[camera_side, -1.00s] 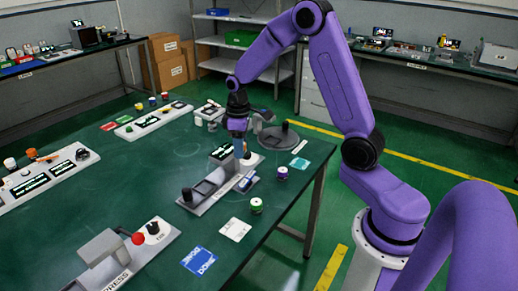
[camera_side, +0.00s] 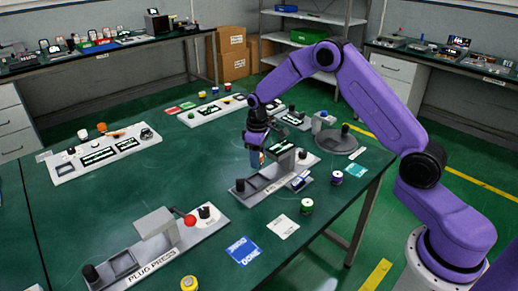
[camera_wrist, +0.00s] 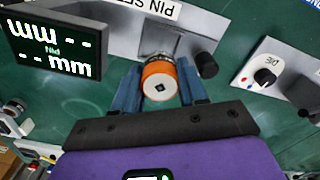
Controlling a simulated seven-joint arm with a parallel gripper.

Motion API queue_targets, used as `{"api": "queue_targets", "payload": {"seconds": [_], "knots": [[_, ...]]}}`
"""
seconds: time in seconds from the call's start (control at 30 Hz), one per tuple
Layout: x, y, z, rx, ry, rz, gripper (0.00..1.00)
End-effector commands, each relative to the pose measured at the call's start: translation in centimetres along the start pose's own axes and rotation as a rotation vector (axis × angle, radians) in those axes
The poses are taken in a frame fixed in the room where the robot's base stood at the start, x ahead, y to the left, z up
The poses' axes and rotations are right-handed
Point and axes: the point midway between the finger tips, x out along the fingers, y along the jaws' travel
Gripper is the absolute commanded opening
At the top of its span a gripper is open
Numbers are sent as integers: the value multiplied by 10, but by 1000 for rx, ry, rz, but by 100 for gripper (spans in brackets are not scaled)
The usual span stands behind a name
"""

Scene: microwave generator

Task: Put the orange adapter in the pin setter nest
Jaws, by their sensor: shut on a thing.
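The orange adapter (camera_wrist: 158,82), a short cylinder with an orange band and a pale end with a dark square mark, is between the blue fingers of my gripper (camera_wrist: 158,92). My gripper (camera_side: 257,160) is shut on it, just left of the display post of the pin setter (camera_side: 262,190) in the side view. The pin setter also shows in the wrist view (camera_wrist: 115,38), with its grey recessed nest area (camera_wrist: 185,45) just beyond the adapter. The adapter appears apart from the nest, but its exact height is unclear.
The pin setter's display (camera_wrist: 55,48) stands close at left in the wrist view, and its black knob (camera_wrist: 205,65) is just right of the fingers. The plug press (camera_side: 160,245) is in front. A green-and-white spool (camera_side: 306,206) and a purple one (camera_side: 337,178) stand at right.

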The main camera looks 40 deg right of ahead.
Motion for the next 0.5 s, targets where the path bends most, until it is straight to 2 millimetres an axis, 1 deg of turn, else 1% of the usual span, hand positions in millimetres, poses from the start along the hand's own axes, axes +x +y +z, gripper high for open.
{"api": "queue_targets", "payload": {"seconds": [0.17, 0.5], "knots": [[12, 0, 0, 0, 0, 0, 6], [43, 0, 0, 0, 0, 0, 6]]}}
